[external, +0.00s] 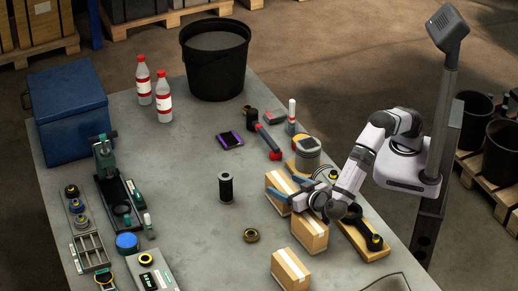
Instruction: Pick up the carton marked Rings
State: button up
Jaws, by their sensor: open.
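Three brown cardboard cartons with pale tape stand on the right half of the grey table: a far carton (277,207), a middle carton (310,236) and a near carton (290,268). No lettering on them is legible from here, so I cannot tell which is marked Rings. My gripper (287,187) reaches in from the right with its blue-tipped fingers spread. The fingers appear at or just above the far carton and partly hide it. I cannot tell whether they touch it. My wrist overlaps the view of the middle carton's top.
A wooden board with black parts (374,242) lies right of the cartons, and a grey cylinder (307,153) stands behind. The table's middle is mostly clear. A black bucket (214,75) stands at the back.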

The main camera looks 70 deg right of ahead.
jog(key=c, duration=1.8)
notch_tip(320, 180, up, 10)
jog(key=b, duration=0.3)
